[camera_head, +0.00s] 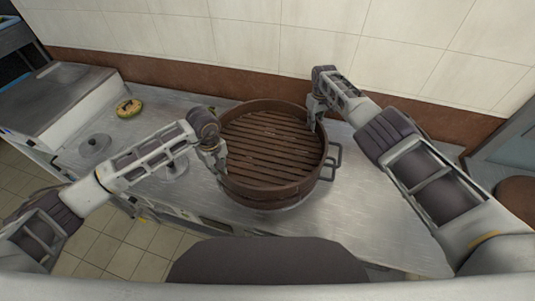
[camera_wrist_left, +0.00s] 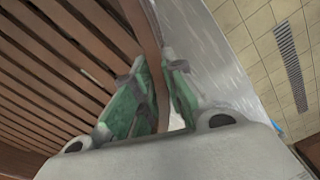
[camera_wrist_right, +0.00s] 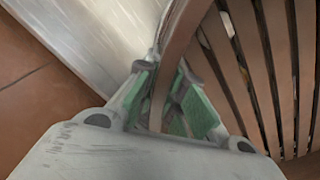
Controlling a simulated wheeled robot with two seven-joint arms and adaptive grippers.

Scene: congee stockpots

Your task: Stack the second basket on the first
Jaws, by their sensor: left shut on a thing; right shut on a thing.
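A round brown slatted basket (camera_head: 268,150) is in the middle of the head view, over a metal pot or lower basket with a side handle (camera_head: 335,162). My left gripper (camera_head: 220,165) is shut on the basket's left rim; the left wrist view shows the rim (camera_wrist_left: 150,40) between its green-padded fingers. My right gripper (camera_head: 314,122) is shut on the basket's upper right rim; the right wrist view shows the rim (camera_wrist_right: 170,70) between its fingers. What lies under the slatted basket is mostly hidden, so I cannot tell whether the two baskets touch.
The steel counter (camera_head: 375,215) is clear to the right. Round metal lids (camera_head: 95,147) lie on the left, with a yellow-green ring-shaped item (camera_head: 129,108) behind. A tiled wall (camera_head: 260,45) closes the back. A brown round thing (camera_head: 518,197) shows at far right.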

